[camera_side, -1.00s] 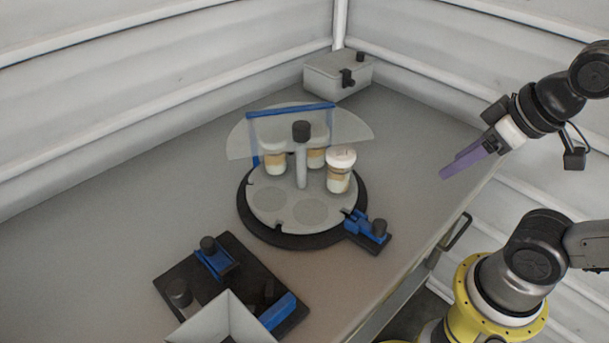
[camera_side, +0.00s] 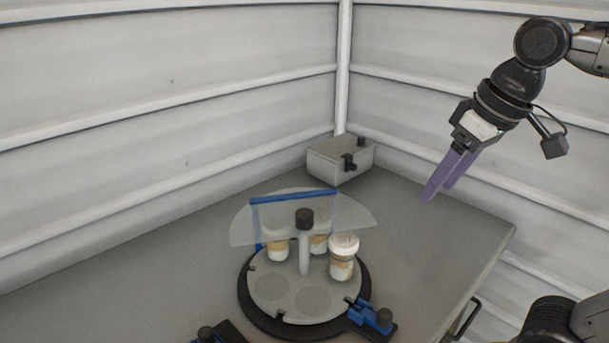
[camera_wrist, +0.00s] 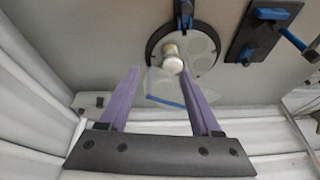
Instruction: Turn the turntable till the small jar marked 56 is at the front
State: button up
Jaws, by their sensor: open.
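The turntable (camera_side: 283,312) is a grey disc on a black base, with a central post topped by a black knob (camera_side: 304,218). Several small jars with white lids and tan bands stand on it; one jar (camera_side: 342,258) is at the right and the others are behind the clear half-round screen (camera_side: 350,215). No jar's number is legible. Two round places toward the front are empty. My gripper (camera_side: 437,193) is open and empty, up and to the right of the turntable, touching nothing. In the wrist view my purple fingers (camera_wrist: 160,88) are apart, with one jar lid (camera_wrist: 172,66) beyond them.
A blue latch on a black block (camera_side: 371,317) sits at the turntable's right front edge. A grey lidded box (camera_side: 340,160) stands in the back corner. A black plate with blue parts (camera_wrist: 262,32) lies beside the turntable. The tabletop right of the turntable is clear.

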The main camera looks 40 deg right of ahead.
jog(key=w+a+r+g, duration=0.1)
jog(key=w+a+r, duration=0.15)
jog(key=w, duration=0.35)
jog(key=n+g, duration=0.1)
jog(key=g, duration=0.2)
send_over(304, 212)
jog(key=f, duration=0.5)
jog(key=shift+d+f, duration=0.1)
jog(key=shift+d, duration=0.1)
jog(key=shift+a+f, duration=0.2)
jog(key=shift+f, duration=0.3)
notch_tip(304, 212, down, 8)
jog(key=shift+r, duration=0.1)
jog(key=n, duration=0.3)
jog(key=shift+n, duration=0.3)
jog(key=n, duration=0.3)
jog(key=shift+n, duration=0.3)
jog(key=n, duration=0.3)
jog(key=shift+n, duration=0.3)
jog(key=n, duration=0.3)
jog(key=shift+n, duration=0.4)
